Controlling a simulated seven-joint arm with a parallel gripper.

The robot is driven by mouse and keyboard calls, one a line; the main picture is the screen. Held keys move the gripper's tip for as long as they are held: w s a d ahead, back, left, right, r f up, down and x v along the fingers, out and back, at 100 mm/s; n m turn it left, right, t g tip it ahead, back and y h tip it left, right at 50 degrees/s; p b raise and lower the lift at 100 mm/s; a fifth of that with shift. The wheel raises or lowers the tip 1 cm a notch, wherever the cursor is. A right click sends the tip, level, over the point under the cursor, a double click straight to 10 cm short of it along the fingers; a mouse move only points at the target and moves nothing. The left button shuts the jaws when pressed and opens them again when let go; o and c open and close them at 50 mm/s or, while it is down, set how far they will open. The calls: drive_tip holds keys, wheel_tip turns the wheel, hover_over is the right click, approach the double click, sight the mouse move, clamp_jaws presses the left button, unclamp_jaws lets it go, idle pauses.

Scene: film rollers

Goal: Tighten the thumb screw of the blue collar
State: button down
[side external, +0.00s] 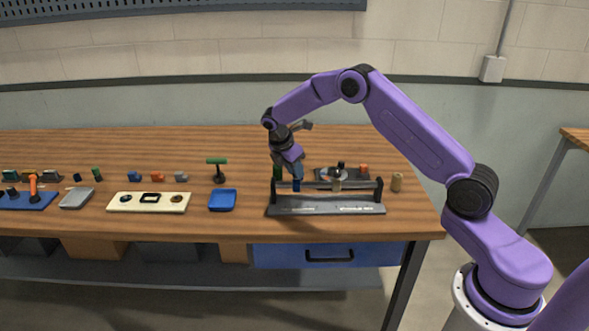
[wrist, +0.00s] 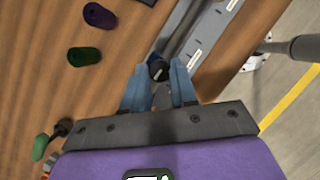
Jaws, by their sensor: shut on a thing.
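A grey stand (side external: 325,209) holds a horizontal rod between two end posts on the workbench. The blue collar (side external: 297,186) appears as a dark blue piece near the rod's left end, directly below my gripper (side external: 294,172). In the wrist view, the black round head of the thumb screw (wrist: 159,69), with a pale line across it, lies between the fingertips of my gripper (wrist: 158,76). The blue-grey fingers are closed on this head from both sides. The collar under the screw is mostly hidden in the wrist view.
A blue tray (side external: 222,200) and a cream board (side external: 148,202) are to the left. The wrist view shows purple (wrist: 98,15) and green (wrist: 84,56) rollers nearby.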

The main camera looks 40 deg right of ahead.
drive_tip(key=m, duration=0.1)
drive_tip(key=m+g, duration=0.1)
drive_tip(key=m, duration=0.3)
drive_tip(key=shift+w+g+y, duration=0.25)
drive_tip(key=shift+g+y, duration=0.05)
drive_tip(key=shift+g, duration=0.1)
drive_tip(key=m+g+y, duration=0.1)
drive_tip(key=m, duration=0.2)
drive_tip(key=shift+d+m, duration=0.1)
drive_tip(key=shift+m, duration=0.3)
drive_tip(key=m, duration=0.1)
drive_tip(key=m+g+y, duration=0.1)
drive_tip(key=m, duration=0.1)
drive_tip(key=shift+w+d+m, duration=0.15)
drive_tip(key=shift+m, duration=0.15)
drive_tip(key=shift+d+m+y, duration=0.1)
drive_tip(key=shift+m+y, duration=0.7)
drive_tip(key=shift+m, duration=1.1)
drive_tip(key=c, duration=0.9)
unclamp_jaws()
drive_tip(key=shift+r, duration=0.1)
